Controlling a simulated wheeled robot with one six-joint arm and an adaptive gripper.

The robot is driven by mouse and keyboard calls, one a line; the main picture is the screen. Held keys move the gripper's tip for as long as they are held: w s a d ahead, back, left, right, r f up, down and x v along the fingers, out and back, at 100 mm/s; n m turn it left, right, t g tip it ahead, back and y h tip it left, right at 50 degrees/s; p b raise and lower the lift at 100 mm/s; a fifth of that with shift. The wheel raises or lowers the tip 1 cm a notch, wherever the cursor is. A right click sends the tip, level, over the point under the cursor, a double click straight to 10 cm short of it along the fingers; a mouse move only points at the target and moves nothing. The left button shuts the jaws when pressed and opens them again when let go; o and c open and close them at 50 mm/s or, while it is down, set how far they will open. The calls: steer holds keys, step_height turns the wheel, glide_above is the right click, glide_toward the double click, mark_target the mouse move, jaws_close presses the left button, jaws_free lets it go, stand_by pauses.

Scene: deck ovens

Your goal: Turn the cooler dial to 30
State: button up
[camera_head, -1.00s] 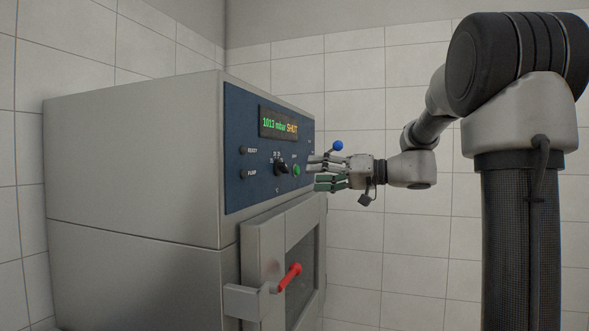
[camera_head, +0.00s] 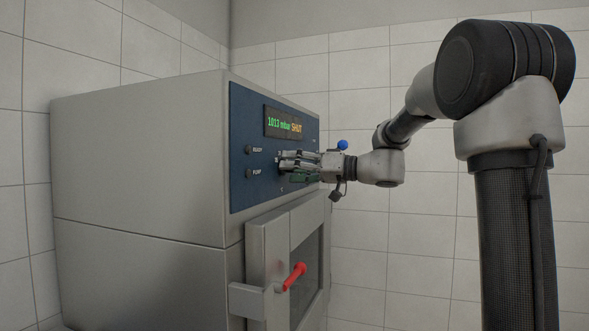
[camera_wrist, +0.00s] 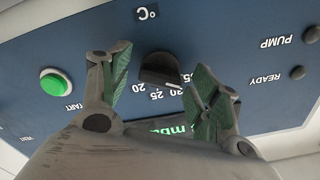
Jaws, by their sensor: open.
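The black dial (camera_wrist: 158,70) is on the blue panel, under a °C mark, with upside-down numbers including 20, 25 and 30 along one side in the wrist view. My gripper (camera_wrist: 161,64) is open, with one green-padded finger on each side of the dial. A gap shows between the left finger and the dial; whether the right finger touches it I cannot tell. In the head view my gripper (camera_head: 281,164) is at the panel and hides the dial.
The green START button (camera_wrist: 55,83) lies just beyond the left finger in the wrist view. PUMP (camera_head: 248,173) and READY lamps are left of my gripper. The display (camera_head: 284,123) reads 1013 mbar SHUT. A red door handle (camera_head: 294,276) sticks out below.

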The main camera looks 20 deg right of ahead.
steer(key=c, duration=1)
steer(key=shift+m, duration=3.8)
steer(key=o, duration=1)
